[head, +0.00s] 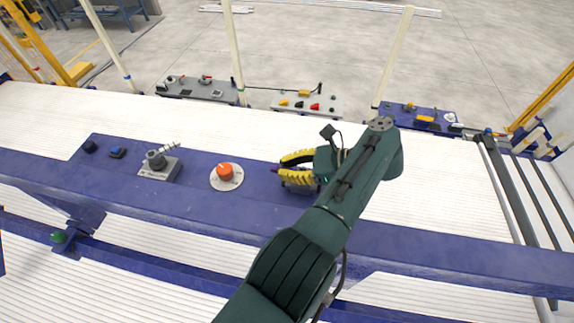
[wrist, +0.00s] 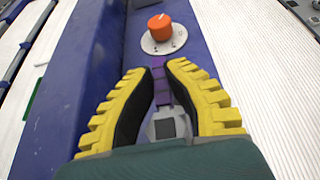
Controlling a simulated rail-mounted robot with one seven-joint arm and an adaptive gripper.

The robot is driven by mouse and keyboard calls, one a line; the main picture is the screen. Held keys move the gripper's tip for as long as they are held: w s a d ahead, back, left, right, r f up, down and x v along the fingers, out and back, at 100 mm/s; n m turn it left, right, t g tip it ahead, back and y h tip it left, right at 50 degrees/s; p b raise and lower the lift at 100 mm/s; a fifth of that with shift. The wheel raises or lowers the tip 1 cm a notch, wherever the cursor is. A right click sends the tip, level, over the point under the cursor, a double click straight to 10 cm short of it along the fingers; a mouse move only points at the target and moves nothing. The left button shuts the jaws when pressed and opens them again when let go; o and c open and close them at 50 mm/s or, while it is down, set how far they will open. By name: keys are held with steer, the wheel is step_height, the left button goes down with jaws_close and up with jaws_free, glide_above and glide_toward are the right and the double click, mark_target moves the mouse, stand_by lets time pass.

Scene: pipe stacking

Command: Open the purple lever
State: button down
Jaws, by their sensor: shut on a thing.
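The purple lever (wrist: 159,82) shows in the wrist view between the yellow toothed fingers of my gripper (wrist: 157,72). It runs from a grey base block (wrist: 168,125), and its free end points toward the orange knob. In the head view only the purple tip (head: 274,169) shows, just left of my gripper (head: 282,168); my fingers and arm hide the rest. My gripper is low over the blue beam and shut on the lever.
An orange knob (head: 225,170) on a round white dial stands left of my gripper, and a grey lever device (head: 159,165) stands farther left. A blue button (head: 116,153) is near the beam's left end. Several control panels lie beyond the white slats.

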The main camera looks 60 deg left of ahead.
steer(key=shift+s+f, duration=0.1)
steer(key=shift+f, duration=0.05)
steer(key=c, duration=1.1)
jaws_free()
steer(key=shift+c, duration=0.2)
steer(key=shift+o, duration=0.4)
